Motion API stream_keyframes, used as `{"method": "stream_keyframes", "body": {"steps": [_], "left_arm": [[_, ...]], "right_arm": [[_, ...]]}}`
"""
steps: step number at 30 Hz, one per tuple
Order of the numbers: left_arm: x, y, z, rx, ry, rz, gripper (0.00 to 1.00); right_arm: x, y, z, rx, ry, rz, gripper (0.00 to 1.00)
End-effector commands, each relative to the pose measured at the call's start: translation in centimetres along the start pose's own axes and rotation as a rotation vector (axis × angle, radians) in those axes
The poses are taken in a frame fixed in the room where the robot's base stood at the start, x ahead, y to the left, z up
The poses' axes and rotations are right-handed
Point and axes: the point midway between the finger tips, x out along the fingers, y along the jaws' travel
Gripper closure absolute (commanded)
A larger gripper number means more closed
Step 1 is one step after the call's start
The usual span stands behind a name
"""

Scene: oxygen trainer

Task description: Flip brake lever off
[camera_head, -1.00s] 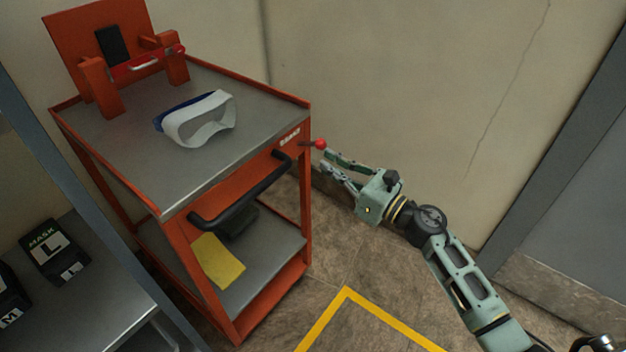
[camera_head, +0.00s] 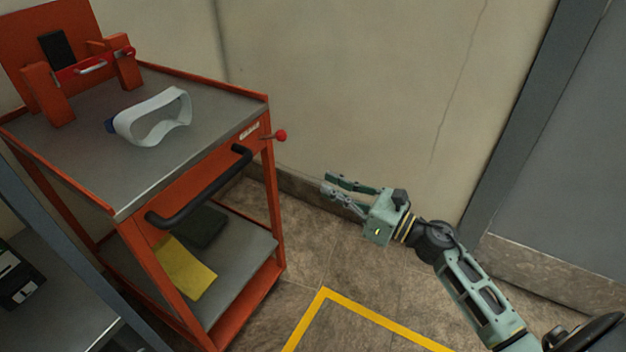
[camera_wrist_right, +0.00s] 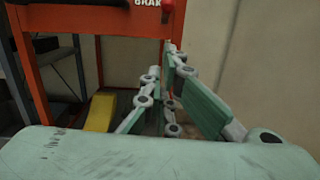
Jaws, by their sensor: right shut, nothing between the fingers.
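The brake lever's red knob (camera_head: 280,135) sticks out to the right from the upper corner of the orange cart (camera_head: 193,167), beside a small white label (camera_head: 249,131). The knob also shows at the top edge of the right wrist view (camera_wrist_right: 169,6), next to the label, partly readable as "BRAK" (camera_wrist_right: 147,3). My right gripper (camera_head: 326,183) is shut and empty. It is to the right of the knob and lower in the picture, apart from it. The fingers (camera_wrist_right: 172,52) point toward the cart in the wrist view. My left gripper is not in view.
The cart has a black handle (camera_head: 200,190) and carries white goggles (camera_head: 155,118) on top. A yellow cloth (camera_head: 187,270) lies on its lower shelf. A wall (camera_head: 340,80) stands behind. Yellow floor tape (camera_head: 365,313) marks the open floor in front.

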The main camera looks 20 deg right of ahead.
Motion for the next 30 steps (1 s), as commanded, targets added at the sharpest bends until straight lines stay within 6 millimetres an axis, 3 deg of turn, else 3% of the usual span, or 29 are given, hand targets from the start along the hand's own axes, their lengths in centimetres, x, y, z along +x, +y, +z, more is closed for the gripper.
{"method": "stream_keyframes", "body": {"steps": [7,23,26,30], "left_arm": [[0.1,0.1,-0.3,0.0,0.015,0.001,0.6],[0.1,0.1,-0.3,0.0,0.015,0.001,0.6],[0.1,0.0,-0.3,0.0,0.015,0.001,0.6],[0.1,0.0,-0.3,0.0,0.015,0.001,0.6]], "right_arm": [[-2.1,0.0,-0.1,-0.001,0.0,0.0,1.0],[-2.2,0.0,-0.1,0.002,-0.002,-0.001,1.0],[-2.0,0.0,0.2,0.064,-0.022,-0.031,1.0],[-1.8,-0.3,1.5,0.378,-0.122,-0.172,1.0]]}}
